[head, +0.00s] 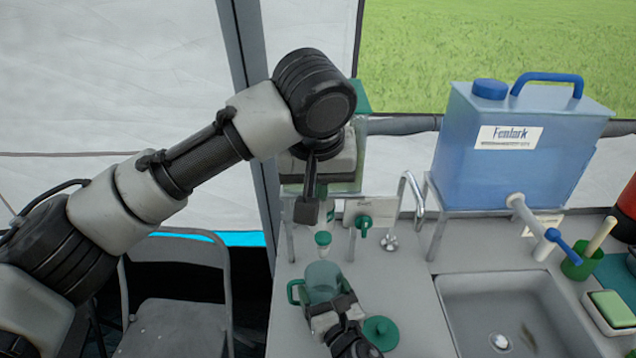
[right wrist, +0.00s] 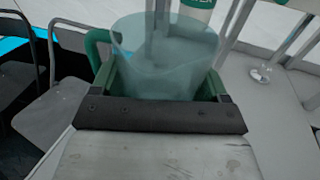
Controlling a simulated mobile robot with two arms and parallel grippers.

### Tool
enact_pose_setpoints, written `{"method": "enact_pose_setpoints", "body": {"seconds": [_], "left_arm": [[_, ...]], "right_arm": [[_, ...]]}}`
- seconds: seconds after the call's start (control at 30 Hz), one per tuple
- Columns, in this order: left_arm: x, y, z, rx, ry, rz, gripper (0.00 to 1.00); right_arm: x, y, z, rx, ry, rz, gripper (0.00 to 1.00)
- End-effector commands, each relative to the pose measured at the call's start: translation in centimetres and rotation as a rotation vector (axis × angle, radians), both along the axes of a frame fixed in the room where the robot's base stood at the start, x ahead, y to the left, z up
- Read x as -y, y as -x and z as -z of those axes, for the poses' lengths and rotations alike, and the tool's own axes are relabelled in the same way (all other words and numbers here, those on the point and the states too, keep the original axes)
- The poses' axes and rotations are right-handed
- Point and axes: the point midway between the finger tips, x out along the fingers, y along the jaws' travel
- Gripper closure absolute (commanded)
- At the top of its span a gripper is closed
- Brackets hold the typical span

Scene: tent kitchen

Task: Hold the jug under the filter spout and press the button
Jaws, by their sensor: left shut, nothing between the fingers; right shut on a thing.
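A translucent teal jug (head: 322,278) with a green handle on its left stands upright over the counter, and it fills the middle of the right wrist view (right wrist: 165,62). My right gripper (head: 332,308) is shut on the jug from the near side. The filter's white and green spout end (head: 323,239) is just above the jug's mouth. The filter unit (head: 347,165) is on a stand and mostly hidden by my left arm. My left gripper (head: 307,208) is shut and empty, pointing down in front of the filter. The button is not clearly visible. I cannot tell whether water is running.
A green lid (head: 381,332) lies on the counter right of my right gripper. A green tap (head: 363,224) and a steel faucet (head: 412,198) stand behind. A folding chair (head: 175,310) is at left.

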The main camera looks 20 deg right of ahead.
Motion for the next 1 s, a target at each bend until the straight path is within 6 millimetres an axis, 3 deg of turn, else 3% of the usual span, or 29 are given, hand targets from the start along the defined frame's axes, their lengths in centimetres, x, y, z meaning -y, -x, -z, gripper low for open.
{"method": "enact_pose_setpoints", "body": {"seconds": [1.0], "left_arm": [[0.0, 0.0, 1.5, 0.000, 0.000, 0.000, 1.00]], "right_arm": [[-1.7, 5.6, 0.1, 0.001, -0.001, -0.001, 0.52]]}}
